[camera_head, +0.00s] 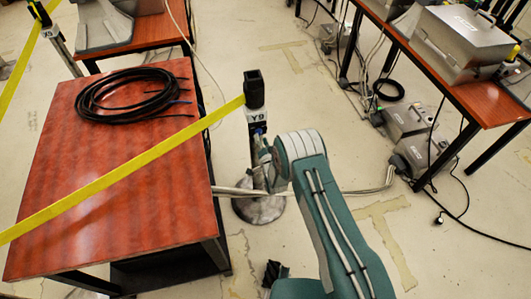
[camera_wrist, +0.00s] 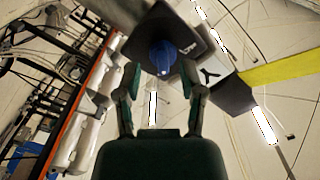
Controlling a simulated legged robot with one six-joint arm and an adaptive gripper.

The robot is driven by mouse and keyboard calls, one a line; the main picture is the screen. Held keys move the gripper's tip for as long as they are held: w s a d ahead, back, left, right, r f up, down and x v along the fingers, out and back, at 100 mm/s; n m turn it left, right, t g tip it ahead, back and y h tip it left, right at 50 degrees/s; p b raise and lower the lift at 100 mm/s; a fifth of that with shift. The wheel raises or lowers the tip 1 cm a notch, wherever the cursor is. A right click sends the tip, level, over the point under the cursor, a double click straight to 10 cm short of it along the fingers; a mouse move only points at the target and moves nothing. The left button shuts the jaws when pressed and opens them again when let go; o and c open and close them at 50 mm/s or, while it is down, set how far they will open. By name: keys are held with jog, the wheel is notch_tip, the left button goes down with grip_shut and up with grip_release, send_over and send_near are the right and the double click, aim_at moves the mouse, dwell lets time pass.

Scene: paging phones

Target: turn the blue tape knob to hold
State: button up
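The blue tape knob (camera_wrist: 162,58) is on the dark face of the post head in the wrist view, near the top centre. In the head view only a small blue patch of the knob (camera_head: 259,131) shows on the post (camera_head: 254,90) labelled Y9, partly behind my arm. My gripper (camera_wrist: 160,76) is open, with one finger on each side of the knob and visible gaps between. I cannot tell how far the fingertips are from it in depth. Yellow tape (camera_head: 130,167) runs from the post head to the left; it also shows in the wrist view (camera_wrist: 285,70).
A red-topped table (camera_head: 120,210) with a coiled black cable (camera_head: 130,95) stands left of the post. The post's round base (camera_head: 262,208) is on the floor with cables beside it. Another table at right carries a metal case (camera_head: 462,45). Grey boxes stand under it.

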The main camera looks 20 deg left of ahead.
jog(key=v, duration=0.9)
jog(key=shift+f, duration=0.1)
jog(key=w+d+r+g+h, duration=0.1)
jog(key=w+d+r, duration=0.2)
jog(key=r, duration=0.5)
jog(key=w+d+r+g+h, duration=0.1)
jog(key=w+d+r+h, duration=0.15)
jog(key=r, duration=0.45)
jog(key=w+d+r+h, duration=0.1)
jog(key=w+d+r, duration=0.25)
jog(key=r, duration=0.45)
jog(key=s+d+r+n+g+h, duration=0.2)
jog(key=s+d+r+g, duration=0.1)
jog(key=s+d+r, duration=0.75)
jog(key=s+d+r+g+h, duration=0.1)
jog(key=s+d, duration=0.3)
jog(key=s, duration=0.4)
jog(key=s+d+r+g, duration=0.2)
jog(key=s+d+r, duration=0.2)
jog(key=s, duration=0.5)
jog(key=s+d+r+g+h, duration=0.1)
jog(key=s+d+r, duration=0.2)
jog(key=s, duration=0.5)
jog(key=shift+s+d+n+g+h, duration=0.25)
jog(key=shift+d+n+g+h, duration=0.15)
jog(key=shift+d, duration=0.15)
